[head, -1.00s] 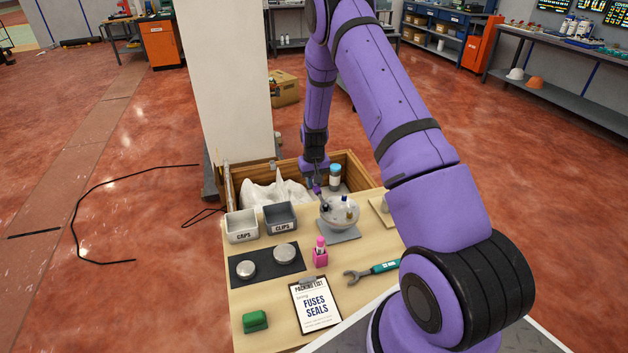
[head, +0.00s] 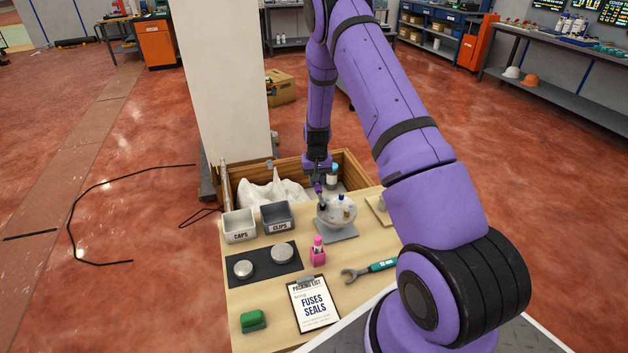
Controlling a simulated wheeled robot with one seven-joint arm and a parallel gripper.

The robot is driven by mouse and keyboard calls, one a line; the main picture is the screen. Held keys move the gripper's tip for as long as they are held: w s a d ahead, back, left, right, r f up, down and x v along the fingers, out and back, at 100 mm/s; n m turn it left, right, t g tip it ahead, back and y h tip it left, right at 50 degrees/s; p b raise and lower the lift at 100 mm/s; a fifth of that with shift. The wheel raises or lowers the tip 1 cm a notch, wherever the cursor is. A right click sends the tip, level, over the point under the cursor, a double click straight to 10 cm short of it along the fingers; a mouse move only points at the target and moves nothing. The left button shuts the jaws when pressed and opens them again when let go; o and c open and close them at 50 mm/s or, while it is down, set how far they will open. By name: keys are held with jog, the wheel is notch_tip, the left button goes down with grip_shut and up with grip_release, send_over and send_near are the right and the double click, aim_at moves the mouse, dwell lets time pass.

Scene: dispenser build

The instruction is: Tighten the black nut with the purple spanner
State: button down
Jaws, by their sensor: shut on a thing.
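My gripper (head: 318,177) points down at the far side of the table, over the left edge of a round pale dispenser (head: 338,213). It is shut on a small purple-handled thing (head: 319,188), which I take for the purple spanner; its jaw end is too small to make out. A dark spot (head: 322,206) on the dispenser's left side, just below the held thing, may be the black nut. Whether the two touch, I cannot tell. The dispenser stands on a grey plate (head: 338,233) and carries several small coloured parts.
A teal-handled spanner (head: 384,265) lies at the table's right. Bins marked CAPS (head: 239,234) and CLIPS (head: 278,225), a pink holder (head: 318,256), a clipboard (head: 315,304) and a green block (head: 253,321) stand around. An open wooden crate (head: 350,172) with a blue-capped bottle is behind.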

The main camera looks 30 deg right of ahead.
jog(key=shift+s+d+m, duration=0.15)
jog(key=shift+d+m, duration=0.15)
jog(key=shift+s+d+m, duration=0.6)
jog(key=shift+d+m, duration=0.35)
jog(key=shift+m, duration=0.15)
dwell(0.4)
jog(key=shift+s+d+m, duration=0.85)
jog(key=shift+m, duration=0.35)
jog(key=shift+s, duration=0.1)
